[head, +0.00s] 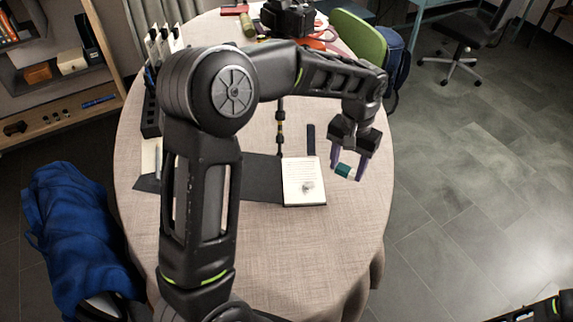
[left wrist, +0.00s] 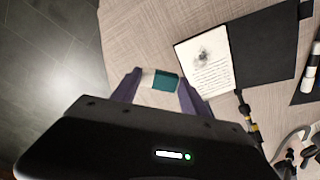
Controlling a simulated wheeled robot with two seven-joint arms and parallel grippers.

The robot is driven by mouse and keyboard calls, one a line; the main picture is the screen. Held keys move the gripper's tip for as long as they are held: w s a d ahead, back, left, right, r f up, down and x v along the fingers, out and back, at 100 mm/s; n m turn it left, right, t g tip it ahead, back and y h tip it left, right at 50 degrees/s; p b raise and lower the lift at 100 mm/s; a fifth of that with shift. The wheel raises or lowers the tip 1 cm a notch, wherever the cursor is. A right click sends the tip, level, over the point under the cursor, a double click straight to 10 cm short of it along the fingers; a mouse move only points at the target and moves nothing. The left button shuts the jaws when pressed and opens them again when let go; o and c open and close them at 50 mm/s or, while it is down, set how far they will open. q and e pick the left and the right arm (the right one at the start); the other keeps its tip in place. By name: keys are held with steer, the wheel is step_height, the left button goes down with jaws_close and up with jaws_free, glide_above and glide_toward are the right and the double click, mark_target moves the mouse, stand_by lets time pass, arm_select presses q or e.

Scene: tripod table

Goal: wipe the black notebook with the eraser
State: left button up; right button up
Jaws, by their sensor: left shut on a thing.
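The black notebook (head: 255,180) lies open on the table, with a dark half and a pale page (head: 303,182) bearing lines of writing and a grey smudge. In the left wrist view the notebook (left wrist: 264,48) is at the upper right, with the smudge near the top of its page (left wrist: 207,68). My left gripper (head: 347,171) is right of the page in the head view, shut on the white and teal eraser (head: 343,171). The eraser also shows between the fingers in the left wrist view (left wrist: 164,81). The eraser appears apart from the page. My right gripper is not visible.
A round table (head: 300,250) with a pale cloth has bare room in front of the notebook. A dark strip (head: 311,138) and a banded rod (head: 280,125) lie behind it. A black organizer (head: 150,115) stands at the left. A green chair (head: 358,40) is behind the table.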

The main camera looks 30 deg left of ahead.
arm_select(q)
steer(key=shift+s+a, duration=0.1)
steer(key=shift+a, duration=0.2)
steer(key=s+a+f+m+p, duration=0.1)
steer(key=s+a+m+p, duration=0.3)
steer(key=a, duration=0.7)
steer(key=shift+s+f+m+p, duration=0.15)
steer(key=shift+s+m+p, duration=0.25)
steer(key=shift+s+p, duration=0.5)
